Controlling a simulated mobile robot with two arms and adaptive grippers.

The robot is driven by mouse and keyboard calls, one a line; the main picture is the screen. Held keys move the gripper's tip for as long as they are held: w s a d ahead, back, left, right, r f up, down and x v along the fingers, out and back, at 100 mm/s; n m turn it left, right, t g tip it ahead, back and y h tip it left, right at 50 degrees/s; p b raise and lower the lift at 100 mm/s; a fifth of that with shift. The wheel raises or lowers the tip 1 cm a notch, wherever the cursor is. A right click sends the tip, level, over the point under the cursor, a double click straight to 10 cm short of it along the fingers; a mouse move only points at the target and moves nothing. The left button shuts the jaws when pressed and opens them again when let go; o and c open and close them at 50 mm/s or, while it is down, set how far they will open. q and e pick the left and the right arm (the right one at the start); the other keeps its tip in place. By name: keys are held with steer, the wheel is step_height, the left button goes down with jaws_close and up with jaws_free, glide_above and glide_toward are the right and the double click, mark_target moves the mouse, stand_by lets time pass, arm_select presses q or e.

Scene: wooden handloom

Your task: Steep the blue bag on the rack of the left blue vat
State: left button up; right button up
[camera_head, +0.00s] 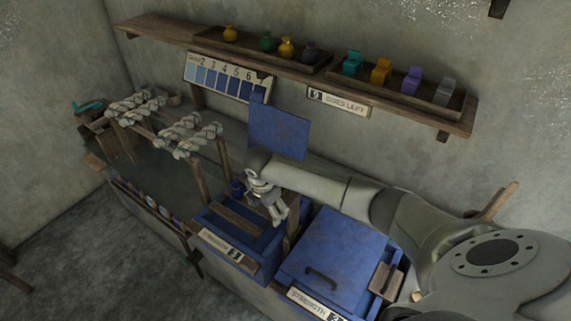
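The left blue vat (262,268) stands at the lower middle with a wooden slat across its top. A blue panel (280,132), which looks like its raised lid, stands upright behind it. A small dark blue item (238,188) sits at the vat's back left corner; I cannot tell whether it is the blue bag. My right gripper (277,216) points down over the vat's right side. Its fingers look close together, but what is between them is too small to make out. My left gripper is out of view.
The right blue vat (335,255) is closed under a handled lid, close beside the left one. A wall shelf (170,30) holds several small pots and coloured blocks. Yarn skeins (190,135) hang on a wooden frame at the left. Open floor (85,255) lies at the lower left.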

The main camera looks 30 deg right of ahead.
steer(key=shift+n+h, duration=0.6)
steer(key=shift+n, duration=0.2)
steer(key=w+d+r, duration=0.1)
steer(key=d+r, duration=0.1)
steer(key=d, duration=0.1)
steer(key=w+d+r, duration=0.2)
steer(key=d+r, duration=0.1)
steer(key=w+d+r, duration=0.1)
steer(key=d+r, duration=0.1)
steer(key=d, duration=0.1)
steer(key=shift+w+d+r, duration=0.25)
steer(key=shift+w+d, duration=0.1)
steer(key=shift+f, duration=0.25)
step_height(320, 180, down, 8)
steer(key=b, duration=0.6)
steer(key=shift+f, duration=0.1)
steer(key=shift+r, duration=0.35)
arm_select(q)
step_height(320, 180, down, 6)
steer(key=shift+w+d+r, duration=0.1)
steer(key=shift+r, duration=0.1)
arm_select(e)
steer(key=shift+f, duration=0.15)
steer(key=shift+f, duration=0.2)
jaws_close()
